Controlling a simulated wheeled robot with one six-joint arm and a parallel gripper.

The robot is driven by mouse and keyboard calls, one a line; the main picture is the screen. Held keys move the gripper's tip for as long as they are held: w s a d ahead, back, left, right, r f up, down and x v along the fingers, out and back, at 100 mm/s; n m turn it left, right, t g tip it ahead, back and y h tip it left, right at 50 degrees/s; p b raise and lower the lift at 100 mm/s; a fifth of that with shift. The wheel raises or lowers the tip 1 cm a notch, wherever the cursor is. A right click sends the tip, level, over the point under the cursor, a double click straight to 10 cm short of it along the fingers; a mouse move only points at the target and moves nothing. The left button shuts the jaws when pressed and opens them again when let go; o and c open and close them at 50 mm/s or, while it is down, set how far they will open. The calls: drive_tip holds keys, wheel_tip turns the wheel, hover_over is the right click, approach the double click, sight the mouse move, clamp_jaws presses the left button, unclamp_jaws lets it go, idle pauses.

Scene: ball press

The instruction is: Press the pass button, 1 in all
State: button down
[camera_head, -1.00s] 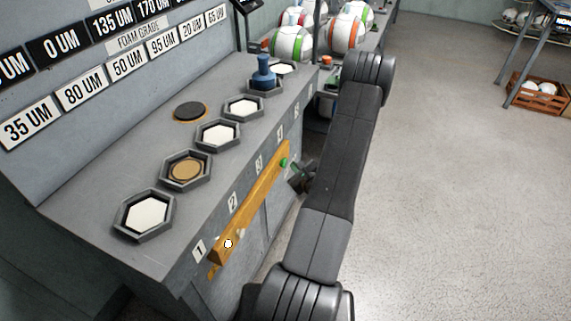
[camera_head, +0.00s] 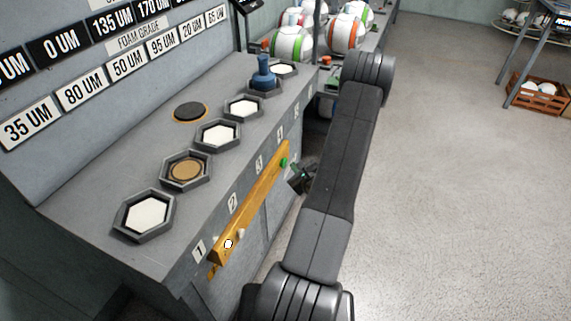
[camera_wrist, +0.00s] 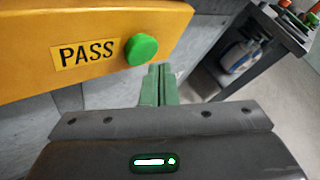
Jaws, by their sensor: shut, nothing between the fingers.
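The pass button is a round green button (camera_wrist: 141,49) on a yellow bar, right of a black "PASS" label (camera_wrist: 86,53) in the wrist view. In the head view the green button (camera_head: 284,162) is at the far end of the yellow bar (camera_head: 250,205) on the bench front. My gripper (camera_wrist: 158,72) shows green fingers closed together with nothing between them. The fingertips appear just below and right of the button in the wrist view; whether they touch it cannot be told. In the head view my gripper (camera_head: 300,178) is partly hidden behind my arm.
The grey bench (camera_head: 110,245) carries hexagonal sockets, a blue-handled piece (camera_head: 263,76) and a dark disc (camera_head: 190,111). Striped balls (camera_head: 290,44) stand at the back. A wooden crate (camera_head: 538,92) is at the right. The floor between is clear.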

drive_tip(key=shift+a, duration=0.1)
idle(0.7)
drive_tip(key=shift+w+a+b, duration=0.1)
drive_tip(key=shift+a+b, duration=0.2)
drive_tip(key=shift+b, duration=0.2)
drive_tip(key=shift+w+a+b, duration=0.15)
drive_tip(key=shift+a+b, duration=0.25)
drive_tip(key=shift+a, duration=0.05)
idle(0.5)
drive_tip(key=shift+d, duration=0.1)
drive_tip(key=shift+s+d+b, duration=0.3)
drive_tip(key=shift+d+b, duration=0.1)
drive_tip(key=shift+d, duration=0.35)
drive_tip(key=shift+s+d+b, duration=0.2)
drive_tip(key=shift+s+d, duration=0.05)
drive_tip(key=shift+d, duration=0.55)
drive_tip(key=shift+s+d+b, duration=0.2)
drive_tip(key=shift+s+d, duration=0.05)
drive_tip(key=shift+d, duration=0.55)
drive_tip(key=shift+s+d+b, duration=0.2)
drive_tip(key=shift+s+d, duration=0.05)
drive_tip(key=shift+d, duration=0.55)
